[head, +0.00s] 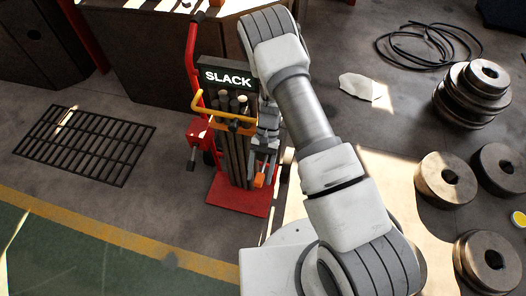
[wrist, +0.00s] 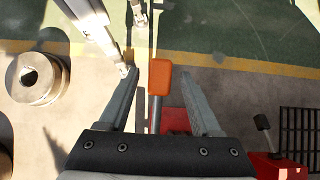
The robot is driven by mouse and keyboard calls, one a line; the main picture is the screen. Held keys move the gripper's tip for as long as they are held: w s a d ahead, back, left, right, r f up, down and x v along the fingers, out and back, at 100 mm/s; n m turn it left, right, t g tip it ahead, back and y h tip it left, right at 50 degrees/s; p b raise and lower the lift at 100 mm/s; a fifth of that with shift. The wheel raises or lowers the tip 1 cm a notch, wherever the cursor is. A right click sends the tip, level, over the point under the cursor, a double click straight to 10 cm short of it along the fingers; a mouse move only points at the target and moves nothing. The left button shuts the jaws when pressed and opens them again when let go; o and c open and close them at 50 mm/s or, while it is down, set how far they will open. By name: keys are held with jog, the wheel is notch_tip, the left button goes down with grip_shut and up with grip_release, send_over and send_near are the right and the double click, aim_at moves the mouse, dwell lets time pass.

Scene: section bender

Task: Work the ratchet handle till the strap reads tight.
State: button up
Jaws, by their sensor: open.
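The ratchet handle has an orange grip (wrist: 160,77) on a grey shaft; in the wrist view the grip stands between my open fingers, with a gap on both sides. In the head view the orange grip (head: 259,180) shows low beside the dark upright bars. My gripper (wrist: 159,80) is open and holds nothing; in the head view it is partly hidden beside the cart. The sign (head: 228,78) above the bars reads SLACK. A yellow-orange band (head: 222,114) crosses the bars near their tops. The ratchet body and strap path are mostly hidden.
The bars stand on a red cart (head: 238,198). A red box with a black-knobbed lever (wrist: 276,165) is at its side. A floor grate (head: 85,145) lies left. Steel rollers (head: 447,178) and a black cable (head: 425,42) lie right. The floor at front left is clear.

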jog(key=p+v, duration=0.1)
jog(key=v, duration=1.5)
jog(key=shift+r, duration=0.25)
jog(key=shift+w, duration=0.15)
jog(key=s+a+r+t+h, duration=0.35)
jog(key=s+t, duration=0.35)
jog(key=s, duration=0.4)
jog(key=shift+y, duration=0.45)
notch_tip(320, 180, down, 16)
jog(key=b, duration=0.6)
jog(key=shift+w+a+r, duration=0.1)
jog(key=shift+a+r, duration=0.05)
grip_shut()
